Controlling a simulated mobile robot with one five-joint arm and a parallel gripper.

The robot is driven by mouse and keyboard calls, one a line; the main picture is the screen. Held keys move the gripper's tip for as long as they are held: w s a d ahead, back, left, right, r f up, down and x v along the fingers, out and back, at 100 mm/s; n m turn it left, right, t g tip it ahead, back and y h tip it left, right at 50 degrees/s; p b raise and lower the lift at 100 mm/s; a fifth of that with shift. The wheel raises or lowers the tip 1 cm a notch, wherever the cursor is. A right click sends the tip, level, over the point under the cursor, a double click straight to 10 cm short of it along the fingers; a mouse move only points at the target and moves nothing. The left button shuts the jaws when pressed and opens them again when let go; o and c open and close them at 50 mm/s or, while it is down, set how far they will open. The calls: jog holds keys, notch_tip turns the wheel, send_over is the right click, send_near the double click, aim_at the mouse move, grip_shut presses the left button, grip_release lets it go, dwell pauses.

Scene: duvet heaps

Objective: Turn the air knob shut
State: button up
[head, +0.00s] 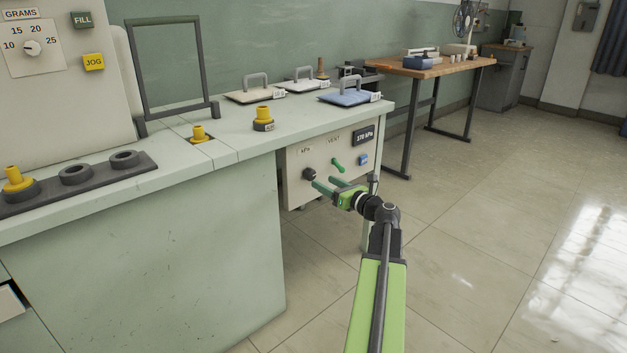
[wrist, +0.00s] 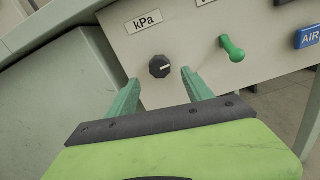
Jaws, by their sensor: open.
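A small black faceted knob (head: 309,174) sits on the pale panel (head: 292,196) under the bench, below a kPa label. In the wrist view the knob (wrist: 159,66) has a white pointer line aimed to the right. My gripper (head: 325,183) is open and empty in front of the panel. In the wrist view its two green fingers (wrist: 160,80) are spread with the knob seen between and just beyond their tips. I cannot tell how much depth is left between tips and knob.
A green vent lever (head: 338,165), a blue AIR button (head: 363,160) and a 378 kPa display (head: 363,136) share the panel. The bench cabinet (head: 190,260) stands to the left. Folded pads with handles lie on the benchtop (head: 235,138). The floor at right is clear.

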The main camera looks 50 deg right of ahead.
aim_at(312, 176)
jog(key=w, duration=0.5)
jog(key=shift+w+d, duration=0.15)
jog(key=shift+w, duration=0.25)
jog(key=shift+c, duration=0.2)
jog(key=c, duration=1.2)
jog(key=shift+s+a, duration=0.15)
jog(key=shift+a, duration=0.25)
grip_shut()
jog(key=shift+d, duration=0.25)
jog(key=shift+d+n, duration=0.1)
jog(key=shift+n, duration=0.2)
